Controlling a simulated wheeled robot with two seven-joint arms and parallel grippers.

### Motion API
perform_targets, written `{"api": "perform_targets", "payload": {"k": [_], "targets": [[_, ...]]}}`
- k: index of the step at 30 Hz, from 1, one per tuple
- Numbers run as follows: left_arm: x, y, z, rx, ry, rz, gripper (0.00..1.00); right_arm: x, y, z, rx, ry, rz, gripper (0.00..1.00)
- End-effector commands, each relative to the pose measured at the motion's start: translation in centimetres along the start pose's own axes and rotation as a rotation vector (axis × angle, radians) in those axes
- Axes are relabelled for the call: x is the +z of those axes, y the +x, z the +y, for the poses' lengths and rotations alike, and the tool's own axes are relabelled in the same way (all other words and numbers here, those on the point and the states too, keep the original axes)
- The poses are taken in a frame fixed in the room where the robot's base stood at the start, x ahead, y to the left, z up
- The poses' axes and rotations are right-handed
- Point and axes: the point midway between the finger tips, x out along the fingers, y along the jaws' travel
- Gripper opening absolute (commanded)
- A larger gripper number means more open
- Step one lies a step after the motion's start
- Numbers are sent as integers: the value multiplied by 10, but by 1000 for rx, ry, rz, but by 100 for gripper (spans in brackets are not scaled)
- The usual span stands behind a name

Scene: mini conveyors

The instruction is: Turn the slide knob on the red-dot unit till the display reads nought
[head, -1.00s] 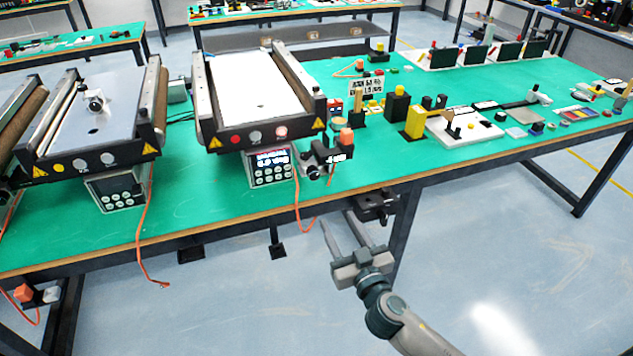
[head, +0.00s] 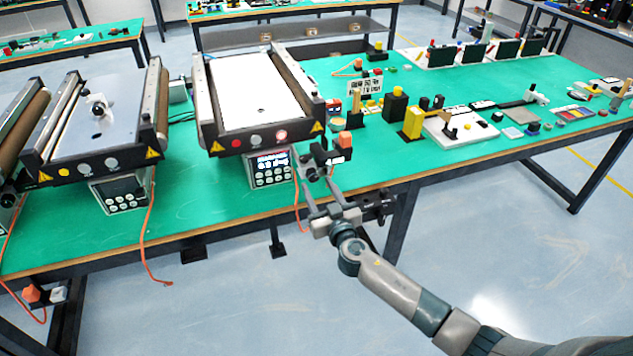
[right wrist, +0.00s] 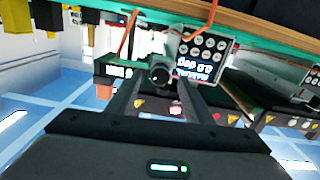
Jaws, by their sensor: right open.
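The red-dot unit is the mini conveyor with a white belt and a red dot (head: 236,143) on its dark front panel. At its front right corner sits a small dark slide with a round knob (head: 310,174), a small display (head: 336,160) and an orange block (head: 345,138). The display's figures are too small to read. My right gripper (head: 318,187) is open just in front of the knob. In the right wrist view the knob (right wrist: 160,74) appears between and beyond the two fingertips (right wrist: 160,92); I cannot tell whether they touch it. My left gripper is out of view.
A keypad controller (head: 270,170) with a lit screen stands left of the slide, with an orange cable hanging beside it. A second conveyor with a yellow dot (head: 64,171) stands at the left. Yellow and black blocks (head: 412,123) stand to the right. The table edge lies below the slide.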

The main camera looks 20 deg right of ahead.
Motion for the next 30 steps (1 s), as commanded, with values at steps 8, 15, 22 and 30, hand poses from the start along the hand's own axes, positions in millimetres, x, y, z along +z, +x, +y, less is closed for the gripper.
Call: {"api": "perform_targets", "payload": {"k": [8,15,22,30], "targets": [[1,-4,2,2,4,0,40,0,20,0,0,0,-1,47],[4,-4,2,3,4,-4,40,0,21,0,0,1,-1,47],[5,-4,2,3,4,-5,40,0,21,0,0,1,-1,13],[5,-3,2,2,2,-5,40,1,21,0,-1,-5,-1,5]]}}
